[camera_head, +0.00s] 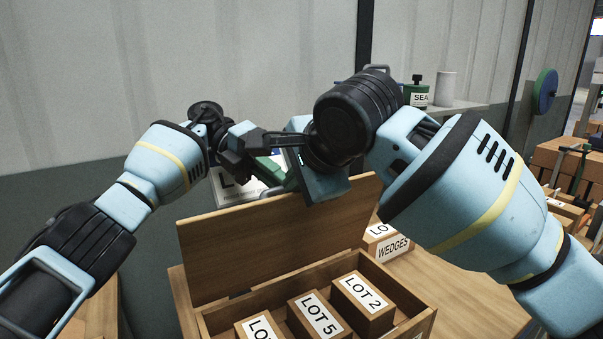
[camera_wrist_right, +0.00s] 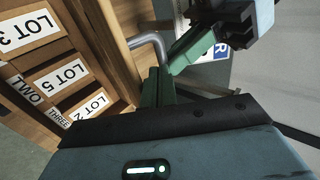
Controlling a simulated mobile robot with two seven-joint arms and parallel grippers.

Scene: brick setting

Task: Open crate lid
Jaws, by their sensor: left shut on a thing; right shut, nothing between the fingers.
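The wooden crate (camera_head: 418,326) stands on a wooden table, and its lid (camera_head: 265,243) is raised steeply at the back. My right gripper (camera_head: 291,181) is shut and empty close beside the left one. Its green fingers (camera_wrist_right: 154,88) are near the handle.
Labelled blocks, including LOT 2 (camera_head: 363,302) and LOT 5 (camera_head: 319,316), lie in the crate. A green container (camera_head: 416,95) and white cylinder (camera_head: 446,88) stand on a back ledge. The table is clear at right.

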